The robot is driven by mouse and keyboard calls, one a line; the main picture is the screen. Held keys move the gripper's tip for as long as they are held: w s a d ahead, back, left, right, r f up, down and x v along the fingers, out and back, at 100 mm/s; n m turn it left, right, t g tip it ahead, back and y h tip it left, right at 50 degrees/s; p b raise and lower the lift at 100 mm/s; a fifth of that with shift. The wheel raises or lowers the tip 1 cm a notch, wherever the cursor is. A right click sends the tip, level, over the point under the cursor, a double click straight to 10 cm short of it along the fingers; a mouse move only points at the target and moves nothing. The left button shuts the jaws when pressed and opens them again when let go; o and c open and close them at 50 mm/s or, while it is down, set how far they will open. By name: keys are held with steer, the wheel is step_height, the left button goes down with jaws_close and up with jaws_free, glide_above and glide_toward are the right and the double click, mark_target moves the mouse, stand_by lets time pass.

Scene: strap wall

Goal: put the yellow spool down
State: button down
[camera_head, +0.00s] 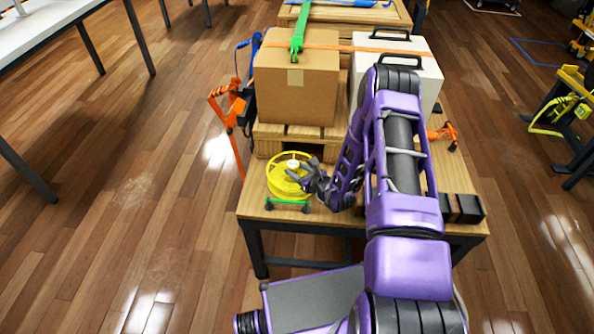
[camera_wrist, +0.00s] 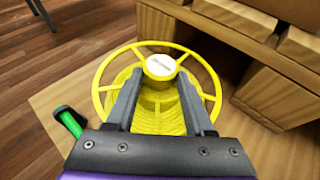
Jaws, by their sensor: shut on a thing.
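The yellow spool (camera_head: 289,178) is at the front left corner of the wooden table (camera_head: 340,215). It has a spoked rim and a white hub. My gripper (camera_head: 303,176) reaches it from the right and is shut on it. In the wrist view the spool (camera_wrist: 206,70) fills the middle, with the two fingers of my gripper (camera_wrist: 158,95) on either side of its hub. Whether the spool's underside touches the table or hangs just above it, I cannot tell.
A green-barred object (camera_head: 287,202) lies by the table's front edge, close to the spool; its green end shows in the wrist view (camera_wrist: 69,122). A cardboard box (camera_head: 296,90) on a pallet stands behind. An orange strap (camera_head: 233,125) hangs at the left. Black blocks (camera_head: 462,208) sit at the right.

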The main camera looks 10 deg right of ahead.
steer(key=shift+f, duration=0.1)
steer(key=shift+c, duration=1.4)
jaws_free()
